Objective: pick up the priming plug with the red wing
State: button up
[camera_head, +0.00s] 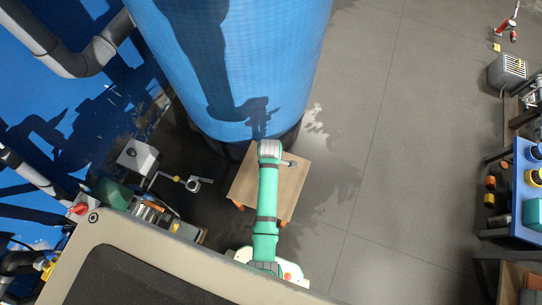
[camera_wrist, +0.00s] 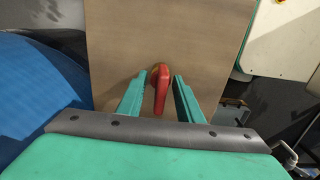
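The priming plug's red wing (camera_wrist: 161,88) shows in the wrist view, upright in the picture against a light wooden top (camera_wrist: 120,40). My gripper (camera_wrist: 161,77) has its two teal fingers apart, one on each side of the red wing. Narrow gaps show between the wing and the fingers, so it looks open and not closed on the plug. The lower part of the plug is hard to make out. In the head view my arm reaches over the small wooden table (camera_head: 292,197) and hides the plug.
A large blue tank (camera_head: 240,60) stands right behind the small table. Pipes and a grey-white box (camera_head: 137,156) are to its left. A blue bench (camera_head: 525,195) with parts stands at the far right. The grey floor between is clear.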

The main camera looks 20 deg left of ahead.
jog(key=shift+s+a+f, duration=0.15)
jog(key=shift+a, duration=0.15)
grip_shut()
jog(key=shift+d, duration=0.15)
